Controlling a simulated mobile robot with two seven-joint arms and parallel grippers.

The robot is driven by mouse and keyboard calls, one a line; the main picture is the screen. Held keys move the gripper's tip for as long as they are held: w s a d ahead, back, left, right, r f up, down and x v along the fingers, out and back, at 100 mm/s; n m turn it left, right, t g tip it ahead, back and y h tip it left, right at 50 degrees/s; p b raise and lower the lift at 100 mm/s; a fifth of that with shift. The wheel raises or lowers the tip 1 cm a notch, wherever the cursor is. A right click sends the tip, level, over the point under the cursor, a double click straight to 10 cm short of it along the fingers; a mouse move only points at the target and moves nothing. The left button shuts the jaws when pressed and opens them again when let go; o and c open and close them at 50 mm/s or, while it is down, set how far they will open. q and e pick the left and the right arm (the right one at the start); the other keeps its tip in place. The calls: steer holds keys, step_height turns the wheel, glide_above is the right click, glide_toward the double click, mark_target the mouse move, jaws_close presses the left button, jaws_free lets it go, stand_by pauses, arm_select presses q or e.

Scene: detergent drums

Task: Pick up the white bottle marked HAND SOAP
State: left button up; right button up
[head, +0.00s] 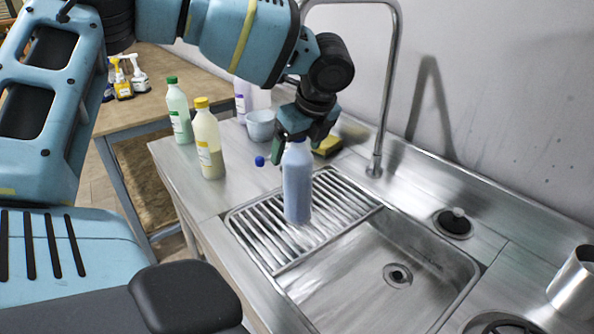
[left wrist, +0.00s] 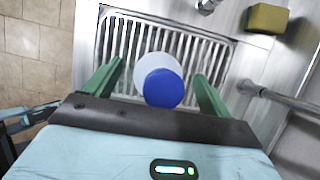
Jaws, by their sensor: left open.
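A pale bluish-white bottle (head: 297,185) stands upright over the ribbed drainer beside the sink. Its label cannot be read from here. My left gripper (head: 293,143) is at its top and hides part of it in the head view. In the left wrist view the bottle's round white body (left wrist: 150,68) and blue cap (left wrist: 163,88) show between the two green fingers of my left gripper (left wrist: 160,72). The fingers are apart, with a gap on both sides of the bottle. My right gripper is not in view.
A yellow-capped bottle (head: 208,145), a green-capped bottle (head: 179,112) and a bowl (head: 260,126) stand left of the drainer. A small blue object (head: 259,161) shows nearby. A yellow sponge (head: 328,146) lies behind. The tall tap (head: 388,90) rises behind the empty sink basin (head: 365,295).

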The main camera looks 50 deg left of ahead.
arm_select(q)
steer(key=shift+a+f, duration=0.45)
steer(key=shift+f, duration=0.1)
jaws_close()
